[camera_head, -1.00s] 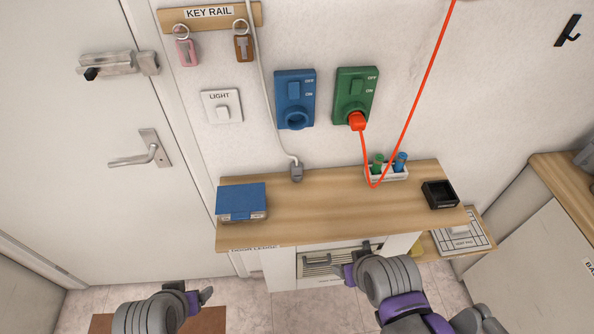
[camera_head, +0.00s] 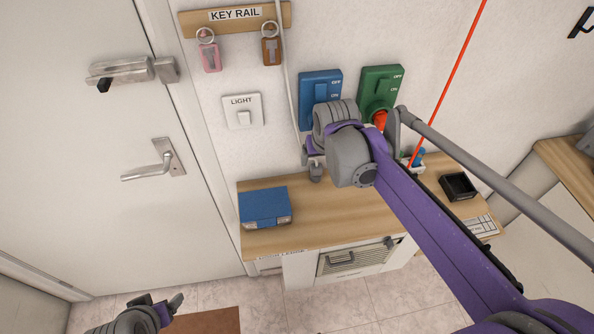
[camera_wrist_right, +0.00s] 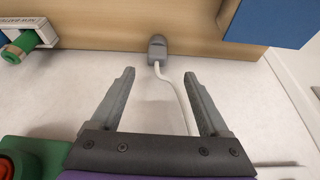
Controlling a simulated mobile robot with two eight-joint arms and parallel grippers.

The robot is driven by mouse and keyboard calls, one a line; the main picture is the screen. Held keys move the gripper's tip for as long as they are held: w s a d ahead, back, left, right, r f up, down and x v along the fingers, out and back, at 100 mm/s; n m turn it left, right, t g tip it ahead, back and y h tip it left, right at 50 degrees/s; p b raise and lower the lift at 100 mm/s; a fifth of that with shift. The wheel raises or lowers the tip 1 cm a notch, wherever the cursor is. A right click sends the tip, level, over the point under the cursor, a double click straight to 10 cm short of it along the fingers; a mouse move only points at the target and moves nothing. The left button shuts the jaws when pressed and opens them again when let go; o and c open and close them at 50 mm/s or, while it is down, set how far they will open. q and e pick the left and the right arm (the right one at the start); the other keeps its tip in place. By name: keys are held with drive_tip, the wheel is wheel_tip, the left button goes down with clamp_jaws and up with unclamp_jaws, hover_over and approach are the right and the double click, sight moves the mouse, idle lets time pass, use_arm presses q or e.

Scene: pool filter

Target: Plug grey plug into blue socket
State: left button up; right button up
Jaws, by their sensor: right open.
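The grey plug (camera_wrist_right: 158,47) stands at the wall edge of the wooden shelf in the wrist view, with its pale cable (camera_wrist_right: 172,88) running from it. In the head view the plug (camera_head: 316,173) shows just below my right gripper (camera_head: 313,152). My right gripper (camera_wrist_right: 159,75) is open and empty; its fingertips point toward the plug but are apart from it. The blue socket (camera_head: 320,86) is on the wall; my right wrist hides its lower part. My left gripper (camera_head: 162,302) is low at the bottom left, far from the plug; its jaw opening is unclear.
A blue box (camera_head: 265,207) and black tray (camera_head: 458,186) sit on the shelf (camera_head: 310,222). A light switch (camera_head: 242,111) is left of the sockets.

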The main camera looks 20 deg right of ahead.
sight(318, 170)
drive_tip(key=x, duration=0.4)
drive_tip(key=shift+d+f, duration=0.25)
drive_tip(key=shift+f, duration=0.15)
drive_tip(key=x, duration=0.5)
drive_tip(key=shift+f+b, duration=0.3)
drive_tip(key=shift+f, duration=0.1)
clamp_jaws()
